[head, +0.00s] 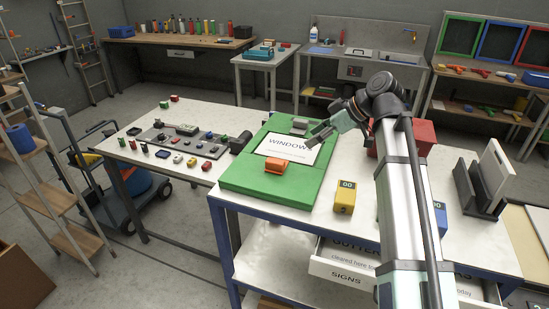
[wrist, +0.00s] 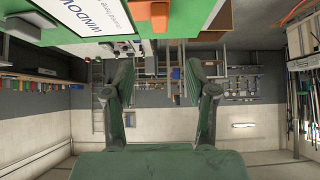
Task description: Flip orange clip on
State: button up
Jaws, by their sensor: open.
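An orange clip (head: 279,164) sits on the green board (head: 240,178), at the near edge of the white WINDOW sheet (head: 289,149). I cannot tell its exact position, on or off. A grey clip (head: 299,125) sits at the far edge of the sheet. My gripper (head: 322,133) is above the right side of the board, apart from the orange clip. In the wrist view the two fingers of my gripper (wrist: 158,80) are spread with nothing between them. The orange clip (wrist: 159,16) shows there at the top, beyond the fingertips.
A yellow box marked 00 (head: 345,196) stands right of the board. A red box (head: 415,137) is partly behind my arm. A dark rack (head: 474,188) holds upright panels at the right. A side table (head: 122,142) with a grey panel of small coloured parts adjoins at the left.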

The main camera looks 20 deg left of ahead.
aim_at(275, 161)
jog(key=p+x, duration=0.4)
jog(key=x, duration=1.3)
